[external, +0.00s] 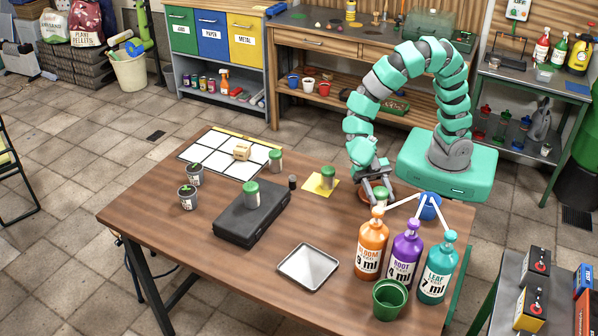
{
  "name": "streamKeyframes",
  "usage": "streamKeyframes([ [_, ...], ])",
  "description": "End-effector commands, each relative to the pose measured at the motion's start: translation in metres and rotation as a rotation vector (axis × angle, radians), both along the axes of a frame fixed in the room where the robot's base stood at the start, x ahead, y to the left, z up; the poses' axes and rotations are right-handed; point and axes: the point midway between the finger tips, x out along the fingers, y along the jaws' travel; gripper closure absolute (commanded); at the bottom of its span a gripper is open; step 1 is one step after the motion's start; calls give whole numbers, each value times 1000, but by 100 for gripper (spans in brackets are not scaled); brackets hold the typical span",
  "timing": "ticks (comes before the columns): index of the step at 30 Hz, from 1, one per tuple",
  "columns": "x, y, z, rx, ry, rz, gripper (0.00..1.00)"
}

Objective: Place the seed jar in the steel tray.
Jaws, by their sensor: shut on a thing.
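The steel tray (309,268) is a shallow, empty square tray near the front edge of the wooden table. Jars with green lids stand apart from my gripper: one on a yellow card (328,178), one behind the case (276,161), one on the black case (251,195). I cannot tell which is the seed jar.
Orange (371,247), purple (405,255) and teal (437,268) bottles stand right of the tray, with a green cup (389,299) in front and a blue cup (430,208) behind. A black case (236,225) lies left. Bare wood lies between tray and yellow card.

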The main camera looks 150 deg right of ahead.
Motion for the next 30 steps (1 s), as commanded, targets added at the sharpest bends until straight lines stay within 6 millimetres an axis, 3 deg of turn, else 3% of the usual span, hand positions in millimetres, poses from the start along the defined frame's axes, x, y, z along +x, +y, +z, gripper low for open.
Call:
streamKeyframes([
  [3,28,-15,3,4,-2,-45,82],
  [9,63,-40,-6,4,2,-131,82],
  [20,94,-63,-17,-1,-2,-192,82],
  [30,151,-82,-23,-3,-4,-193,82],
])
